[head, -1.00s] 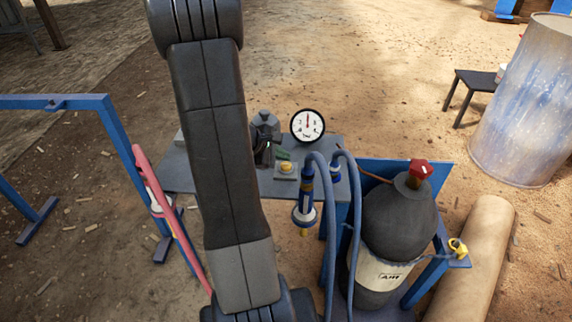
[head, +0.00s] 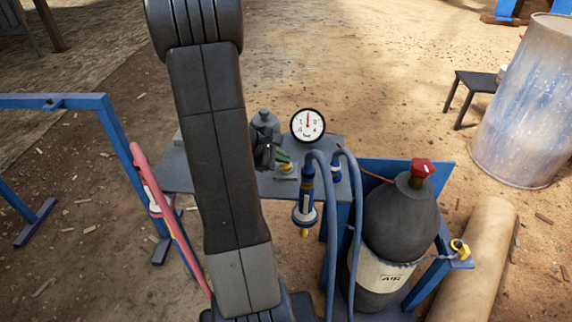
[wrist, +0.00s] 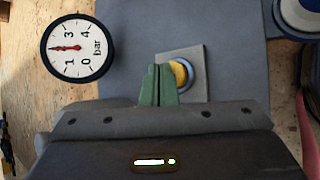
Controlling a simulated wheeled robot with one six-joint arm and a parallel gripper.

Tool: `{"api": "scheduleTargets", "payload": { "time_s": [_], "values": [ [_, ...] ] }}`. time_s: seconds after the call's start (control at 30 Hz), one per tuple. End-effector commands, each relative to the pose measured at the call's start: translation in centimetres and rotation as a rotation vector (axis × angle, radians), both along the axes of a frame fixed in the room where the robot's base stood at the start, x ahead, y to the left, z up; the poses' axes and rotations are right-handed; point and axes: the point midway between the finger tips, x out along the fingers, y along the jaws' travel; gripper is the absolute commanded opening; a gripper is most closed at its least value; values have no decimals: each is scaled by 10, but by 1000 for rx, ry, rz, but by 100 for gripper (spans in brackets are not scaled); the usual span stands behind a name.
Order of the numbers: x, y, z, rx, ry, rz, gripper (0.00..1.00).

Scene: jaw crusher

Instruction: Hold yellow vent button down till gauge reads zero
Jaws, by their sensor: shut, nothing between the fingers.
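The yellow vent button (head: 287,167) sits on a small grey plate on the blue-grey table. In the wrist view the button (wrist: 181,72) is partly covered by my green fingertips. My gripper (head: 283,157) is shut and empty, its tips (wrist: 158,86) right at the button's edge. I cannot tell whether they touch it or whether it is pressed. The round white gauge (head: 308,125) stands behind the button. In the wrist view the gauge (wrist: 78,47) shows its red needle about midway on the scale, near 2 bar, not at zero.
Blue hoses (head: 332,200) and a dark air cylinder (head: 398,222) with a red valve knob stand right of the button. A pink-red bar (head: 165,215) leans at the left.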

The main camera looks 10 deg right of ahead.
Motion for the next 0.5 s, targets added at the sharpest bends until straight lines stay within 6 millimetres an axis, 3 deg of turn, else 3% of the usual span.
{"api": "scheduleTargets", "payload": {
  "time_s": [0.5],
  "values": [
    [0,0,-6,0,0,0,0]
  ]
}}
